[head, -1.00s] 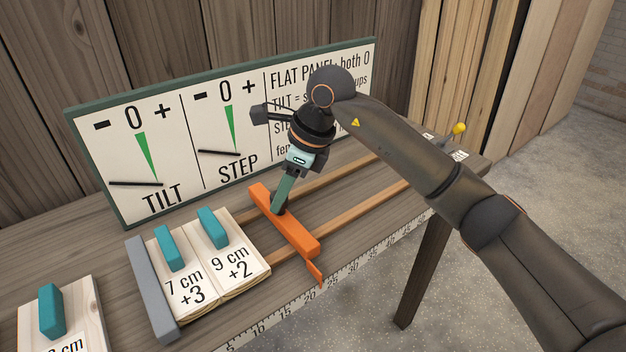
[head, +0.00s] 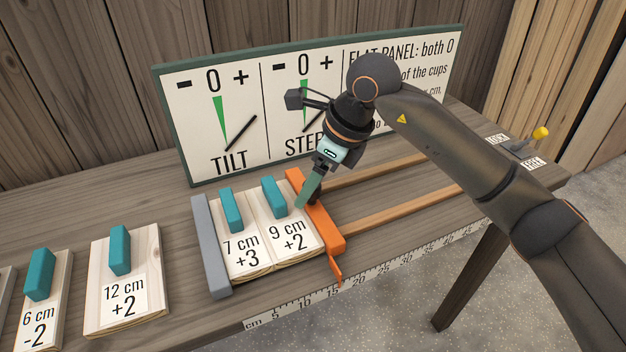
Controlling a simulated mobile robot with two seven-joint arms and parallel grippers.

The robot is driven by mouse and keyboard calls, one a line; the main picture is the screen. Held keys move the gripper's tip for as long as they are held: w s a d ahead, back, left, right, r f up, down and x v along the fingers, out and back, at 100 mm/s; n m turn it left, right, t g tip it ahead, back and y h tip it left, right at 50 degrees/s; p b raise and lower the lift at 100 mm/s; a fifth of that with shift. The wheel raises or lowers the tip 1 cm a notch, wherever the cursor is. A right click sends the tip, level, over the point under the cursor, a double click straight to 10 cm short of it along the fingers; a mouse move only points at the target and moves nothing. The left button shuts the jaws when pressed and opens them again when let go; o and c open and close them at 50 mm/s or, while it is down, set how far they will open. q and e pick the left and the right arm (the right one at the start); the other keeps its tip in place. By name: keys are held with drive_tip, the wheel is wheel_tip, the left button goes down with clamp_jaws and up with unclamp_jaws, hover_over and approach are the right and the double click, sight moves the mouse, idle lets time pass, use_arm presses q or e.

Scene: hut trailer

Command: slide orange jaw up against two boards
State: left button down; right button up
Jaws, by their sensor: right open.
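The orange jaw (head: 327,226) stands against the right side of the 9 cm +2 board (head: 297,247). That board lies beside the 7 cm +3 board (head: 246,265), which sits by the grey fixed jaw (head: 211,245). Each board has a teal handle on top. My right gripper (head: 308,196) points down at the orange jaw's upper left part, close to the 9 cm board's edge. My left gripper is not in view.
Two wooden rails (head: 400,209) run right from the jaw along the bench. Loose 12 cm +2 (head: 122,285) and 6 cm -2 (head: 41,305) boards lie at left. The TILT and STEP sign (head: 235,110) stands behind. A yellow-knobbed lever (head: 541,133) is at far right.

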drive_tip(key=v, duration=1.2)
drive_tip(key=shift+r, duration=0.3)
